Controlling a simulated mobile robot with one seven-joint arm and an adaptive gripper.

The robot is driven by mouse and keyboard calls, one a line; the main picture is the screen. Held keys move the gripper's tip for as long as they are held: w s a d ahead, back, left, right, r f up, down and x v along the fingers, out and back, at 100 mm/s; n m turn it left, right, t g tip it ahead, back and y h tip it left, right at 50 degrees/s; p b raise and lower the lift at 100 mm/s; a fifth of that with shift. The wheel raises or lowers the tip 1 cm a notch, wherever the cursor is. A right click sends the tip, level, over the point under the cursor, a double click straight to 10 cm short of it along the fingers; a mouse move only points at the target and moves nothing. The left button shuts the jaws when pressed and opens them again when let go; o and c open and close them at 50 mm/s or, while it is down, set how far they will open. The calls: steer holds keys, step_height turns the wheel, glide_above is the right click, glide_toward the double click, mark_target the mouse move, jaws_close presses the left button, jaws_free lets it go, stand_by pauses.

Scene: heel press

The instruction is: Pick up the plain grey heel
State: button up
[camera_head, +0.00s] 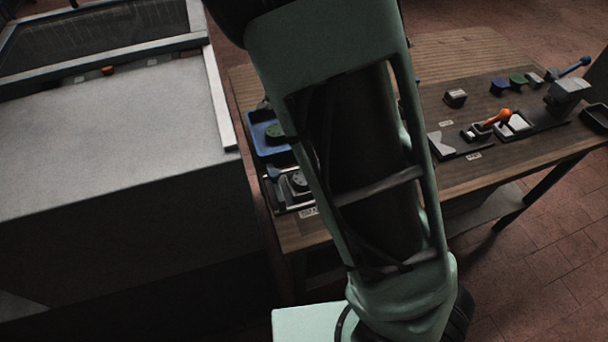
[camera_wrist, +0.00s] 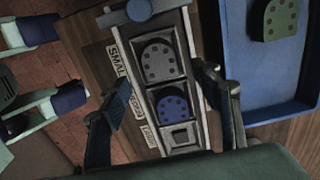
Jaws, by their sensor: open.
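In the wrist view, a grey heel-shaped piece (camera_wrist: 158,62) with dark round spots sits in the upper recess of a metal fixture (camera_wrist: 184,43). A blue spotted heel (camera_wrist: 172,104) sits in the recess below it. My gripper (camera_wrist: 160,93) is open and empty, its fingers to either side of the fixture in the picture. Their height above it is hard to judge. In the head view, the fixture (camera_head: 283,203) with the grey piece (camera_head: 299,181) shows partly behind my arm; my gripper is hidden there. Whether this grey piece is the plain heel I cannot tell.
A blue tray (camera_head: 256,117) with a green heel (camera_head: 274,131) lies beside the fixture. A blue-grey round knob (camera_wrist: 139,10) is above the grey piece in the wrist view. Small blue, green and grey pieces, an orange-handled clamp (camera_head: 497,118) and a blue-handled press (camera_head: 569,88) stand right.

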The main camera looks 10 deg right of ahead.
step_height(320, 180, down, 5)
steer(key=shift+a+f+b, duration=0.1)
steer(key=shift+f+b, duration=0.05)
steer(key=shift+b, duration=0.45)
steer(key=c, duration=1.2)
steer(key=shift+c, duration=0.2)
